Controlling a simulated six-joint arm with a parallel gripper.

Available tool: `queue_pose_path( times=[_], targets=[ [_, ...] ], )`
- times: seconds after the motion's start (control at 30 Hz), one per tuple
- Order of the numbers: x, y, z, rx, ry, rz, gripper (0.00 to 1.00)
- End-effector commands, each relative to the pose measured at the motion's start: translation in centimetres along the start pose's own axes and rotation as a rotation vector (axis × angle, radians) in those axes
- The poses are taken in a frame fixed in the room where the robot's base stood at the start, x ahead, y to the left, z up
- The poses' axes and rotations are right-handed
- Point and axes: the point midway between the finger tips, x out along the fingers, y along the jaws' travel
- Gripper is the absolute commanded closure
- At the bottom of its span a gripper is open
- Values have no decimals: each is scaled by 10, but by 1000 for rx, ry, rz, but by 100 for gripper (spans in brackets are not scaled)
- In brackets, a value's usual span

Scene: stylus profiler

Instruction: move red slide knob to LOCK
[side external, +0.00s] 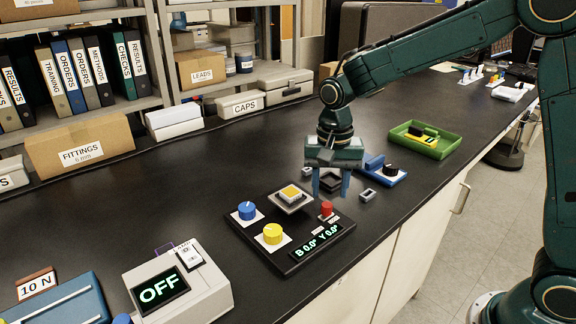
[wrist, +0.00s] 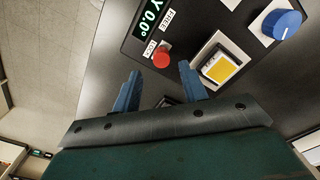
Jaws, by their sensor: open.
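The red slide knob (side external: 327,208) stands upright at the right of the black control panel (side external: 262,255), beside its green angle readout. In the wrist view, the red knob (wrist: 161,59) shows just beyond my fingertips, with small FREE and LOCK labels beside it. Its top appears nearer the LOCK label, but its base is hidden, so I cannot tell its exact slide position. My gripper (side external: 331,191) is open and empty, above and behind the knob in the side view. In the wrist view, my gripper (wrist: 159,72) has its fingers spread either side of the knob's line, apart from it.
A yellow square button (side external: 290,194), a blue dial (side external: 246,210) and a yellow dial (side external: 272,233) share the panel. A blue block with a black knob (side external: 385,170) and a green tray (side external: 425,140) stand to the right. A box reading OFF (side external: 178,285) stands front left.

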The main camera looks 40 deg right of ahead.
Motion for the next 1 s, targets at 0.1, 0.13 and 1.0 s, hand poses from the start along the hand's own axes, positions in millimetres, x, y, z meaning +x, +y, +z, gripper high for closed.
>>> queue_pose_path(
  times=[0.1,0.13,1.0],
  targets=[
    [-22,0,-1,1,3,-4,57],
    [-27,0,-1,1,4,-4,57],
    [-98,1,0,2,1,1,57]
  ],
)
